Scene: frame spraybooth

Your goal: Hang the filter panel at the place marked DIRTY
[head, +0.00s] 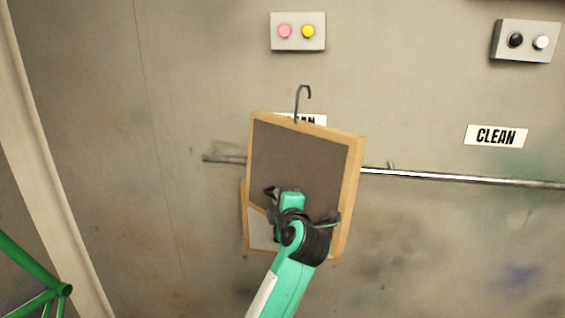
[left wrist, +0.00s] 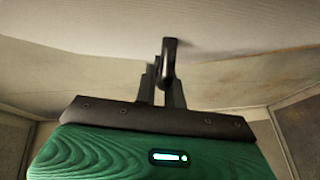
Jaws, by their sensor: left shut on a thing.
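The filter panel (head: 300,160) has a pale wooden frame, a dark brown face and a dark wire hook (head: 299,100) at its top. It is slightly tilted in front of the wall rail, and its hook tip shows above the rail. My left gripper (left wrist: 168,92) is shut on the panel; in the head view the arm comes up from below and covers its lower middle. The fingertips are mostly hidden there. In the left wrist view the dark fingers are close together beside a dark looped part (left wrist: 169,52). No sign reading DIRTY is legible. My right gripper is out of view.
A metal rail (head: 460,178) runs along the wall behind the panel. Two button boxes (head: 298,45) (head: 526,41) are above. A wooden edge and pale patch (head: 260,236) show at the panel's lower left.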

